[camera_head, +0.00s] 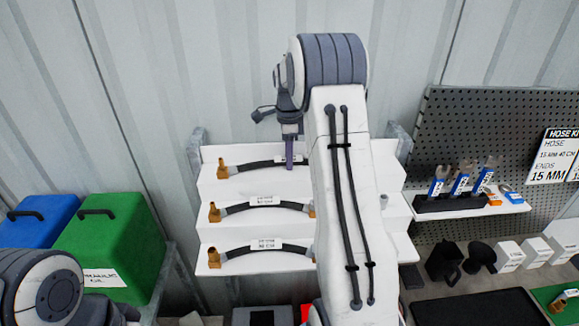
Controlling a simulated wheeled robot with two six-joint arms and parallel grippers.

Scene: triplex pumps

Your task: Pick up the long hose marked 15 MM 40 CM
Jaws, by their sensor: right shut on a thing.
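Three black hoses with brass elbow ends and white labels lie on a white stepped rack (208,192). The top hose (255,165) has its brass elbow at the left; its right part is hidden behind my right arm. The middle hose (238,207) and the bottom hose (236,252) lie on the lower steps. The label print is too small to read surely. My right gripper (289,160) points down at the top step and is shut on the top hose, near its label. My left gripper is out of view; only part of my left arm shows at the lower left.
A green box (110,245) and a blue box (38,222) stand at the left. At the right, a pegboard (490,125) has a shelf with blue-handled tools (460,183). Small white boxes (508,256) and a black mat (475,308) lie below. A corrugated wall closes the back.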

